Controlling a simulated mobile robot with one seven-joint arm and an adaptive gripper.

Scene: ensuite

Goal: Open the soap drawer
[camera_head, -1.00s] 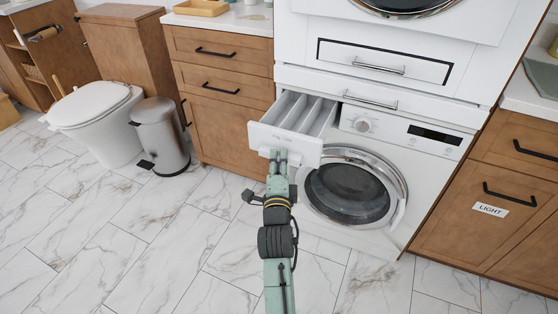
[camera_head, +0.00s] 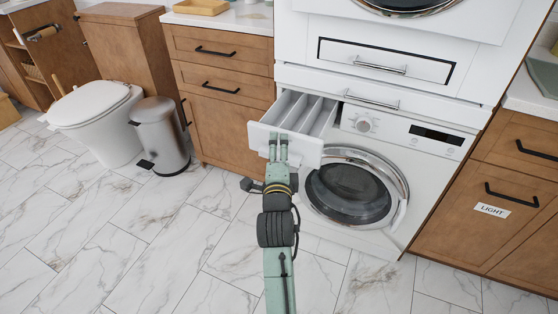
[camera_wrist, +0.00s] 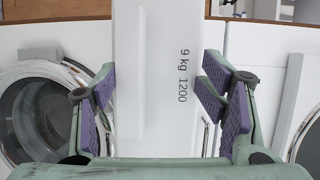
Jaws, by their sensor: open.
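The soap drawer (camera_head: 297,116) is pulled out of the upper left of the white washing machine (camera_head: 400,150), and its inner compartments show from above. Its white front also fills the middle of the wrist view (camera_wrist: 155,75), with "9 kg 1200" printed on it. My gripper (camera_head: 278,140) is at the lower part of the drawer front. In the wrist view, my gripper (camera_wrist: 158,95) has its purple-padded fingers apart, one on each side of the drawer front. I cannot tell whether either pad touches it.
The washer's round door (camera_head: 350,188) is closed, just right of my arm. A grey trash bin (camera_head: 160,135) and a toilet (camera_head: 95,115) stand to the left. Wooden cabinets (camera_head: 225,90) flank the machine. The marble floor in front is clear.

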